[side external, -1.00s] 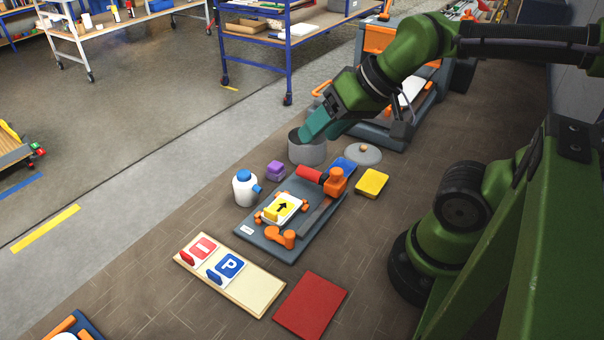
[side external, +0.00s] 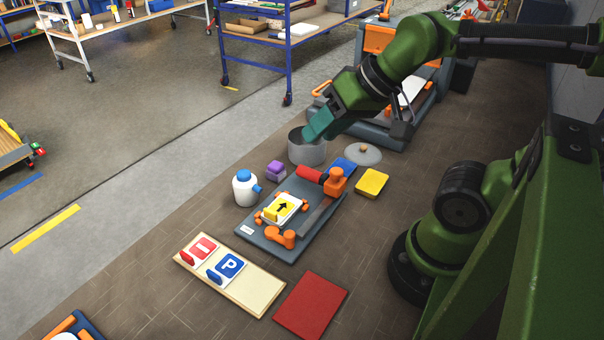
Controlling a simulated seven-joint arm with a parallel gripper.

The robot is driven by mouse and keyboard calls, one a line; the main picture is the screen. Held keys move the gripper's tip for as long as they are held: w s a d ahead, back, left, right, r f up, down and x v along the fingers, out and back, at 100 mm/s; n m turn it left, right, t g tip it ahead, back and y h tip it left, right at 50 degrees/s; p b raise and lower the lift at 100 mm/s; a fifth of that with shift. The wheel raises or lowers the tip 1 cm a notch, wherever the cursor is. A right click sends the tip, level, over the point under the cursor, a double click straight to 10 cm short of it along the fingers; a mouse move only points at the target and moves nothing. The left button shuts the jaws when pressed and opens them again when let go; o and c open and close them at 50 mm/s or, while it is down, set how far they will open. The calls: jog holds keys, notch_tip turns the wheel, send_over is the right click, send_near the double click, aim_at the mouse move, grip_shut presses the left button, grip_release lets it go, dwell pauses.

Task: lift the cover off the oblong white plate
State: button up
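An oblong white plate (side external: 411,91) shows in the grey and orange machine at the back, partly hidden by my arm. I cannot make out a separate cover on it. My gripper (side external: 316,127), with teal fingers, points down at the open mouth of a round grey pot (side external: 307,150), left of the machine. The fingertips are at or just above the pot's rim; I cannot tell whether they touch it. The gap between the fingers is not clear from this side. A round grey lid with a brown knob (side external: 363,154) lies on the floor right of the pot.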

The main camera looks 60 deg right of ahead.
jog(key=n+g+h, duration=0.2)
jog(key=n+g, duration=0.2)
jog(key=g, duration=0.3)
send_over(266, 209)
notch_tip(266, 209, down, 5)
notch_tip(266, 209, down, 16)
jog(key=shift+f, duration=0.1)
grip_shut()
